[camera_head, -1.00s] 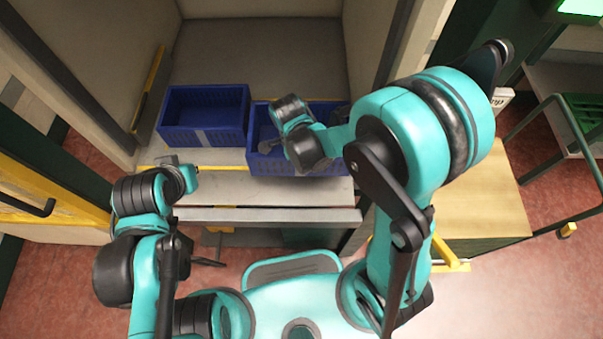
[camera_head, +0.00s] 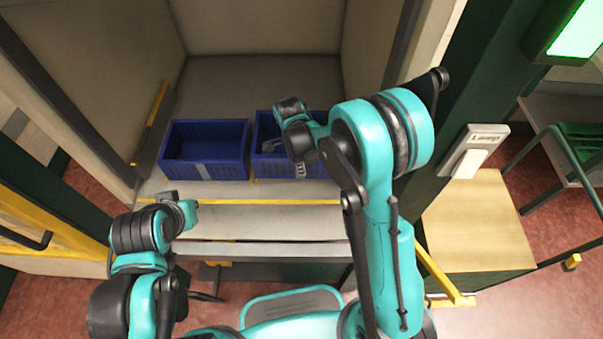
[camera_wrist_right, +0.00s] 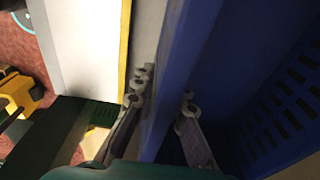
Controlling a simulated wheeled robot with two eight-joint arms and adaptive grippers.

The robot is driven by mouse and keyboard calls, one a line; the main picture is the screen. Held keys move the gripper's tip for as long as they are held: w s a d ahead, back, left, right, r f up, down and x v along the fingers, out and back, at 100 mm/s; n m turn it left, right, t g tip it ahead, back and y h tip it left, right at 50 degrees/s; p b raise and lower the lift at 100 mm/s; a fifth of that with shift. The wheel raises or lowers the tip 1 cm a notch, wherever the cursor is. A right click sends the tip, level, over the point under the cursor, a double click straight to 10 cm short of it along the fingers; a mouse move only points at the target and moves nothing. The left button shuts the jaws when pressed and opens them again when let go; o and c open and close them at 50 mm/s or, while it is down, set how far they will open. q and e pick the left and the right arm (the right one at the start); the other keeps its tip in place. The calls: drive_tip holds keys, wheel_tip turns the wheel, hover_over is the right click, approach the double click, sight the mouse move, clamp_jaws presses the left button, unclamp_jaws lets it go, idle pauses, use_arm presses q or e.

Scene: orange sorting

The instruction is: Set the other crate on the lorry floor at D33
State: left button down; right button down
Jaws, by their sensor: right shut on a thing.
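One blue crate (camera_head: 185,172) stands on the lorry floor (camera_head: 225,75) at the left, with nothing visible inside. The other blue crate (camera_head: 265,170) is beside it on the right, roughly level with it and behind the yellow sill line. My right arm hides much of this crate; whether its base touches the floor cannot be told. My right gripper (camera_wrist_right: 162,102) is shut on its wall, one finger on each side in the right wrist view. My left gripper (camera_head: 180,205) is away from both crates, over the front ledge; its jaw opening is unclear.
Walls enclose the lorry bay at left, back and right. The yellow-edged sill (camera_head: 240,201) runs along the front. A wooden-topped stand (camera_head: 480,225) and a post with a white lamp switch (camera_head: 475,150) are on the right. Floor behind the crates is clear.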

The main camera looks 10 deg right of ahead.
drive_tip(key=w+f, duration=0.1)
drive_tip(key=w, duration=0.1)
drive_tip(key=w+f+b, duration=0.1)
drive_tip(key=w+f, duration=0.1)
drive_tip(key=shift+d+f+b, duration=0.3)
drive_tip(key=shift+d, duration=0.1)
wheel_tip(320, 180, down, 2)
drive_tip(key=shift+f+b, duration=0.15)
drive_tip(key=shift+b, duration=0.8)
drive_tip(key=shift+f+b, duration=0.85)
drive_tip(key=shift+f, duration=0.2)
drive_tip(key=c, duration=1.5)
unclamp_jaws()
drive_tip(key=shift+o, duration=0.2)
drive_tip(key=r, duration=0.4)
drive_tip(key=a+r, duration=0.1)
drive_tip(key=r, duration=0.7)
drive_tip(key=shift+a, duration=0.25)
drive_tip(key=shift+w, duration=0.1)
